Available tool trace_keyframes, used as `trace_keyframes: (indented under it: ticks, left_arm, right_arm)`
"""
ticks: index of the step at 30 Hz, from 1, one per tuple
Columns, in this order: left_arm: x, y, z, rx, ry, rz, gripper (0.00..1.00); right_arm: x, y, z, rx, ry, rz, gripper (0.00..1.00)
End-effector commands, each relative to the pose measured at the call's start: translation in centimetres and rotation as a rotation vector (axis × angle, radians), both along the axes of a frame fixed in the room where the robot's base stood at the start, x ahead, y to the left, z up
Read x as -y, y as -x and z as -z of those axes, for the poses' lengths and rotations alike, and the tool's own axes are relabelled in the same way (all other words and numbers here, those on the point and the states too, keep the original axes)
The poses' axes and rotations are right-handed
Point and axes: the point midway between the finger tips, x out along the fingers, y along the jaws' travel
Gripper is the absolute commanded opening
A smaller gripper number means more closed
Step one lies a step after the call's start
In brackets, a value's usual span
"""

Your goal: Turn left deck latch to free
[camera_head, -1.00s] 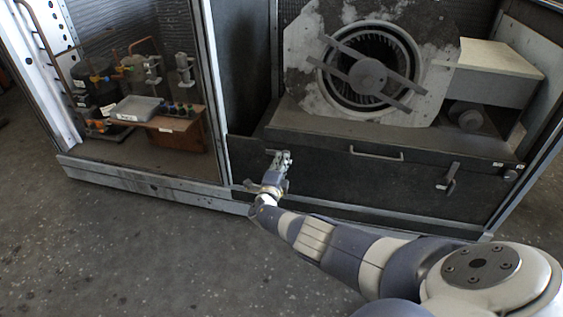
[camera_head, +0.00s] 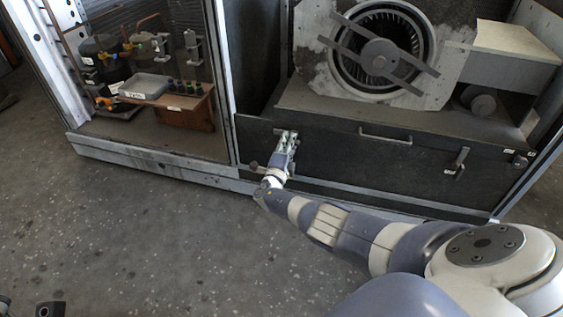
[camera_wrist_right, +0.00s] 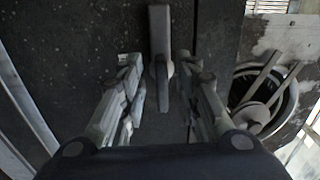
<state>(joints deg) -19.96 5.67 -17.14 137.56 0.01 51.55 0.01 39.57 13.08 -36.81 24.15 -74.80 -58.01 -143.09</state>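The left deck latch (camera_wrist_right: 159,30) shows in the right wrist view as a grey bar handle on the dark deck front panel, its narrow end pointing down between my fingers. My right gripper (camera_wrist_right: 160,85) is open, one finger on each side of the latch, with visible gaps; I cannot tell whether either finger touches it. In the head view my right gripper (camera_head: 286,137) is at the left part of the deck panel (camera_head: 340,157) and mostly hides this latch. Dark parts at the bottom left corner of the head view seem to be my left gripper (camera_head: 27,307); its fingers are not clear.
A second latch (camera_head: 458,161) sits on the right of the panel, and a bar handle (camera_head: 385,136) is in the middle. The blower housing (camera_head: 382,55) stands above the deck. A grey tray (camera_head: 145,86) is in the left bay. The floor in front is clear.

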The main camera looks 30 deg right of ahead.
Motion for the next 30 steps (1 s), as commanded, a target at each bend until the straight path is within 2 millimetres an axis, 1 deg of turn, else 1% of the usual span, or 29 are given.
trace_keyframes:
  ticks: [6,13,24,30]
  left_arm:
    - [0.0,0.0,0.1,-0.002,0.0,0.001,0.4]
    - [0.0,0.0,0.1,-0.002,-0.001,0.001,0.4]
    - [0.0,0.0,0.1,-0.003,-0.002,0.001,0.4]
    - [0.0,0.0,0.1,-0.003,-0.002,0.001,0.4]
  right_arm:
    - [-1.0,1.1,-0.1,0.001,-0.002,0.0,0.3]
    - [-2.9,2.7,0.0,0.0,-0.004,0.0,0.3]
    - [-7.0,6.1,0.0,-0.003,-0.002,-0.001,0.3]
    - [-8.2,7.1,0.0,-0.002,-0.001,0.0,0.3]
